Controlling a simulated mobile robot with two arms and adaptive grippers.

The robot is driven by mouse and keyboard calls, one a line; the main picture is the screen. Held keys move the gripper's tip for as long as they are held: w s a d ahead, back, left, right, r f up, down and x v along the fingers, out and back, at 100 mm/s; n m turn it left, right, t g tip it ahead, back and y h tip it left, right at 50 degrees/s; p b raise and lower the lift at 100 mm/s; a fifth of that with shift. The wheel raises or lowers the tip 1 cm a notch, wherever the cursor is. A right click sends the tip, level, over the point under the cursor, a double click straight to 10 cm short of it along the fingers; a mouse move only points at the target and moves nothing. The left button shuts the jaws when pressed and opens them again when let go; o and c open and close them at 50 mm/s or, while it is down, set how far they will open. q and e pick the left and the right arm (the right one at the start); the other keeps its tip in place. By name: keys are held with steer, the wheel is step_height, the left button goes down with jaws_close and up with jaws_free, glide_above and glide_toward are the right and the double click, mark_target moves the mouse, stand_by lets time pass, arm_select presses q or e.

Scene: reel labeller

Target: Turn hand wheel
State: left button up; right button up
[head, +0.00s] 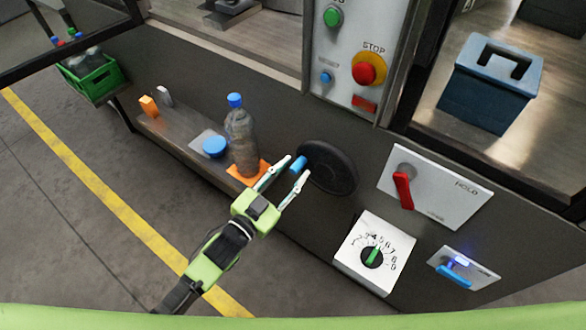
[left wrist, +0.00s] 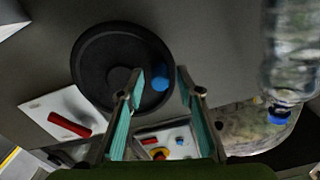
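The hand wheel (head: 335,172) is a black disc on the dark machine front, with a blue knob (head: 299,165) near its left rim. My left gripper (head: 296,167) reaches in from the lower left, its fingers spread and its tips on either side of the knob. In the left wrist view the black wheel (left wrist: 92,60) is ahead, and its blue knob (left wrist: 160,78) shows between the two open fingers. Whether a finger touches the knob cannot be told. My right gripper is in neither view.
A clear bottle with a blue cap (head: 241,135) stands on the ledge close to my left gripper. A red lever (head: 403,190) and a numbered dial (head: 372,256) lie right of and below the wheel. Stop and start buttons are above. Open floor lies lower left.

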arm_select(q)
steer(key=shift+w+d, duration=0.25)
steer(key=shift+w, duration=0.05)
jaws_close()
